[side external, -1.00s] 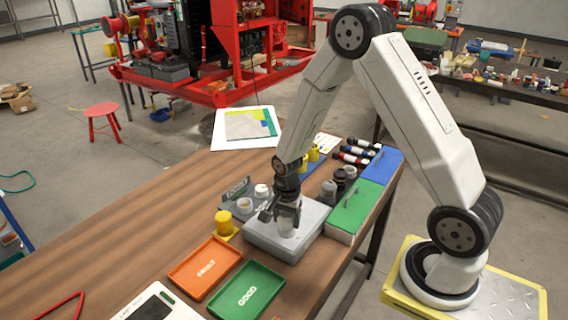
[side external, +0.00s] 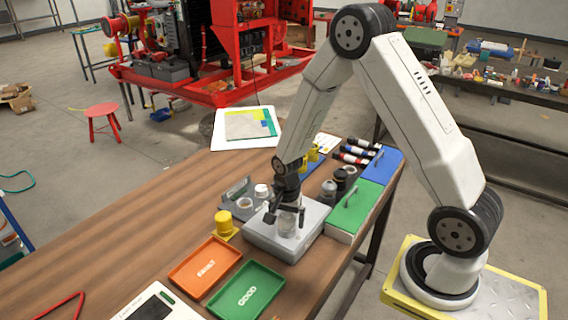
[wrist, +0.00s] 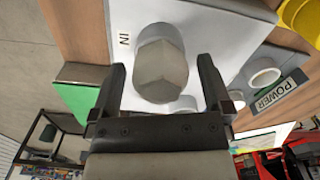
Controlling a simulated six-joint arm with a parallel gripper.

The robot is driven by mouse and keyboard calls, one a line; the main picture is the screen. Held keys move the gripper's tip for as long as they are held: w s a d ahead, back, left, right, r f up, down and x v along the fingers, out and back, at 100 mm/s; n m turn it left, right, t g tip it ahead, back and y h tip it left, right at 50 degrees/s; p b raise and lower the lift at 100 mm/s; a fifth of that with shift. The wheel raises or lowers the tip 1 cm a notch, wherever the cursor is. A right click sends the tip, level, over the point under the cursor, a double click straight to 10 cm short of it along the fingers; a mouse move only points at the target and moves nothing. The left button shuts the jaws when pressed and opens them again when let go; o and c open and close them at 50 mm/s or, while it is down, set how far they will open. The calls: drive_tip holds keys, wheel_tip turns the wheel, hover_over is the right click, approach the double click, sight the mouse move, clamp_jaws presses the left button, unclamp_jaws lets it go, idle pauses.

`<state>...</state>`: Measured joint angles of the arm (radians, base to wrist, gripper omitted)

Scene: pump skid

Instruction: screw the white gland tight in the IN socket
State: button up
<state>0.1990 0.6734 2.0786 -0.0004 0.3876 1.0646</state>
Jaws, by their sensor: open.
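The white gland (wrist: 160,65), a pale faceted nut with a rounded top, stands at the IN label on the light grey box (wrist: 218,30). In the side view the gland (side external: 287,228) is on top of the box (side external: 262,238), partly behind my fingers. My gripper (side external: 286,215) is open over it. In the wrist view one finger of my gripper (wrist: 162,75) is on each side of the gland, with a visible gap at both sides. The socket and thread under the gland are hidden, so I cannot tell how deep it sits.
Another white round fitting (wrist: 183,103) is partly hidden behind my right finger. A POWER-labelled grey block (wrist: 280,92) stands close by. Orange (side external: 205,268) and green (side external: 247,290) trays, a yellow part (side external: 224,222) and a green-lidded bin (side external: 352,207) surround the box.

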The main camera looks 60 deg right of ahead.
drive_tip(key=shift+n, duration=1.5)
drive_tip(key=shift+n, duration=0.3)
drive_tip(key=shift+n, duration=2)
drive_tip(key=c, duration=1.2)
drive_tip(key=shift+m, duration=2.3)
drive_tip(key=shift+m, duration=2.3)
